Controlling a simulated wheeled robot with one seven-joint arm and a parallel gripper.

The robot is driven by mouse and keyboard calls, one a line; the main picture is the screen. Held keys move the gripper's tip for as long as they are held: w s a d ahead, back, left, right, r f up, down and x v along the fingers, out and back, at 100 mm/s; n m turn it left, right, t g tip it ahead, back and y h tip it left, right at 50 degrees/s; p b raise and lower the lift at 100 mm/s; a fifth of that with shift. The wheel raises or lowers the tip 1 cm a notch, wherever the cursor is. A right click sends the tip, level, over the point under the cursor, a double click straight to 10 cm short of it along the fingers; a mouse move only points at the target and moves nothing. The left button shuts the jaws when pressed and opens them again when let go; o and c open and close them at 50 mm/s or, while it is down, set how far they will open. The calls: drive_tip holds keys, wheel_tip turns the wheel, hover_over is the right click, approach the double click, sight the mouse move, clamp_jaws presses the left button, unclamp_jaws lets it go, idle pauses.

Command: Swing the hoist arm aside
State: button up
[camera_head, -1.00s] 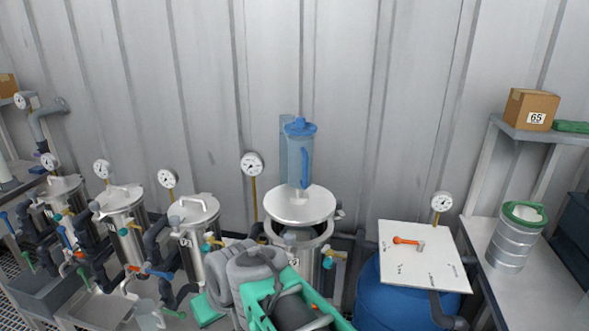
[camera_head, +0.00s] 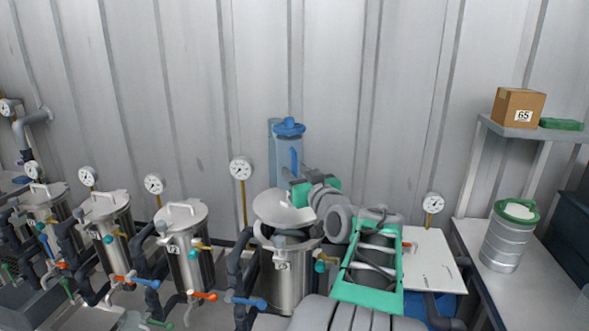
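The blue upright hoist piece (camera_head: 288,155), with a blue knob on top and a handle on its side, stands against the wall behind the open middle vessel (camera_head: 287,275). The round steel lid (camera_head: 275,208) sits in front of its lower end, above and apart from the vessel's rim. My gripper (camera_head: 300,195) is at the right side of the lid and hoist, reaching in from the right. My own wrist and arm hide its fingertips and the lid's right part, so I cannot tell contact or whether it is open.
Closed steel vessels (camera_head: 187,245) with coloured valves stand to the left. A gauge (camera_head: 241,168) rises close left of the hoist. A white board (camera_head: 430,258) on a blue drum, a bench (camera_head: 470,245) with a steel canister (camera_head: 507,240), and a shelf carton (camera_head: 518,108) are at right.

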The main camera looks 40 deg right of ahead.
drive_tip(key=shift+w+d, duration=0.2)
drive_tip(key=shift+w, duration=0.4)
drive_tip(key=shift+c, duration=0.6)
clamp_jaws()
idle(0.4)
